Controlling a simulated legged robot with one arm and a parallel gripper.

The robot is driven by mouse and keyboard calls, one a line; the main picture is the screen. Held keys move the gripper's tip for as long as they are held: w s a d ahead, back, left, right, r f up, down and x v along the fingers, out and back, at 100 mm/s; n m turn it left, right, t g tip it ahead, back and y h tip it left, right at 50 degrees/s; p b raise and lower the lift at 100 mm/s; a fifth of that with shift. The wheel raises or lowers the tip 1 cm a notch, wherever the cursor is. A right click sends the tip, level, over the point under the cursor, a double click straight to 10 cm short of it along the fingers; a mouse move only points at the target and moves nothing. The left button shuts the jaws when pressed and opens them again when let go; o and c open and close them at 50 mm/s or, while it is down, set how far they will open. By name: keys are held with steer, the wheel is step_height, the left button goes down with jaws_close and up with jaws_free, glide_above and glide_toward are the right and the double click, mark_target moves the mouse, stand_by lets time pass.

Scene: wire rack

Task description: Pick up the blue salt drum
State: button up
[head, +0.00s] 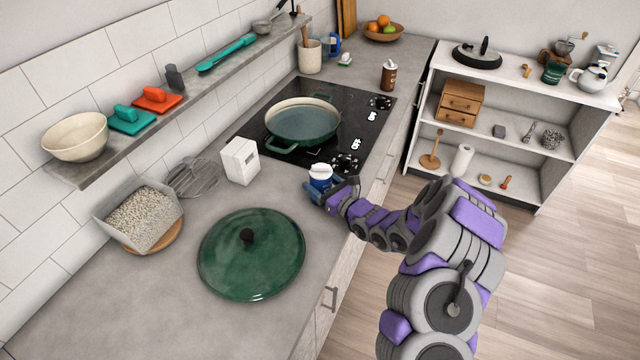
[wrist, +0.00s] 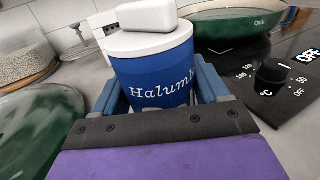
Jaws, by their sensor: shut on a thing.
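The blue salt drum (head: 320,176) has a white lid and stands upright at the counter's front edge, just in front of the cooktop. In the wrist view the blue drum (wrist: 152,78) fills the middle, with white lettering on its side and a white spout piece on top. My gripper (head: 325,190) is shut on the drum. In the wrist view its blue fingers (wrist: 158,95) lie on the drum's left and right sides. I cannot tell whether the drum's base touches the counter, since the gripper hides it.
A green lid (head: 250,270) lies on the counter to the left. A white box (head: 240,162) stands behind the drum. A green pan (head: 303,125) sits on the black cooktop (head: 372,118).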

mark_target(320, 171)
step_height(320, 171, up, 4)
steer(key=shift+r+p, duration=0.1)
steer(key=shift+p, duration=0.5)
steer(key=s+a+p+v, duration=0.2)
steer(key=v, duration=1.3)
steer(key=shift+s+r+p, duration=0.4)
steer(key=shift+s, duration=0.1)
